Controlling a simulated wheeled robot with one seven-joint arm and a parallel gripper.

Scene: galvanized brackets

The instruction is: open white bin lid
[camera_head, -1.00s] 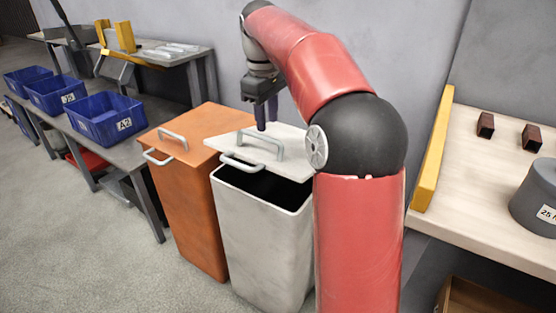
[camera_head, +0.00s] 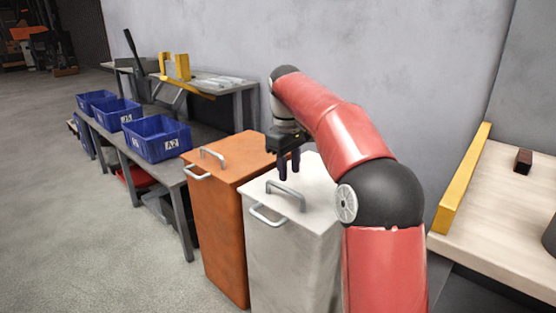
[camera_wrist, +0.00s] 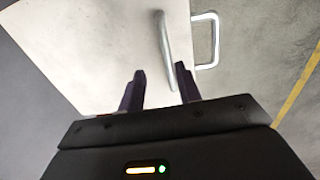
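The white bin (camera_head: 290,262) stands right of the orange bin, and its lid (camera_head: 318,195) lies flat with no gap showing at the front. A grey bar handle (camera_head: 287,188) is on top of the lid. A second handle (camera_head: 268,217) is on the front of the bin. My gripper (camera_head: 289,176) points down over the lid, just behind the top handle. In the wrist view my gripper (camera_wrist: 160,86) has its fingers apart. The top handle (camera_wrist: 166,50) runs between them, nearer the right finger, and I cannot tell whether they touch. The front handle (camera_wrist: 207,42) also shows there.
The orange bin (camera_head: 218,235) stands close on the left. Blue bins (camera_head: 158,138) sit on a grey bench farther left. A wooden table (camera_head: 500,225) with a yellow edge is on the right. The wall is close behind. Floor at left is clear.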

